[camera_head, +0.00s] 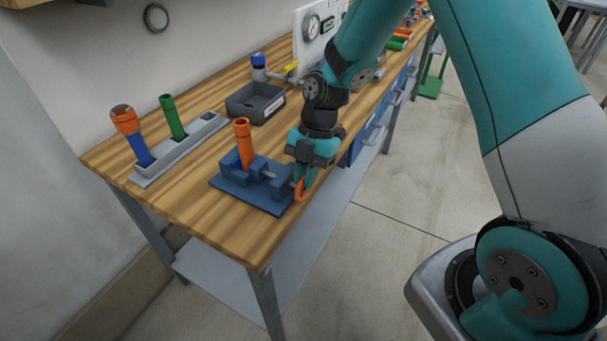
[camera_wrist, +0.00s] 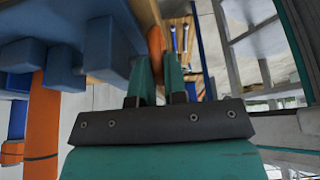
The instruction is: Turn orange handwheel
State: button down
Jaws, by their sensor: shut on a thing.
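The orange handwheel (camera_head: 299,189) sits at the right end of a blue vise (camera_head: 243,177) near the front edge of the wooden bench. My gripper (camera_head: 304,178) reaches down from above and is shut on the handwheel's rim. In the wrist view the orange rim of the handwheel (camera_wrist: 155,45) shows between the two teal fingers of my gripper (camera_wrist: 156,72). An orange pipe (camera_head: 243,143) stands upright in the vise. The pipe also shows at the left of the wrist view (camera_wrist: 42,125). Part of the handwheel is hidden by the fingers.
A grey rack (camera_head: 182,147) holds a green pipe (camera_head: 172,118) and a blue pipe with an orange top (camera_head: 131,130). A dark grey bin (camera_head: 254,103) stands behind the vise. A gauge panel (camera_head: 311,28) is farther back.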

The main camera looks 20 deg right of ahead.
jog(key=g+y, duration=0.2)
jog(key=y, duration=0.1)
jog(key=d+f+g+y, duration=0.1)
jog(key=y, duration=0.1)
jog(key=shift+w+d+g, duration=0.1)
jog(key=shift+w+g, duration=0.2)
jog(key=shift+w, duration=0.05)
dwell(0.5)
jog(key=c, duration=1.2)
grip_release()
jog(key=shift+o, duration=0.2)
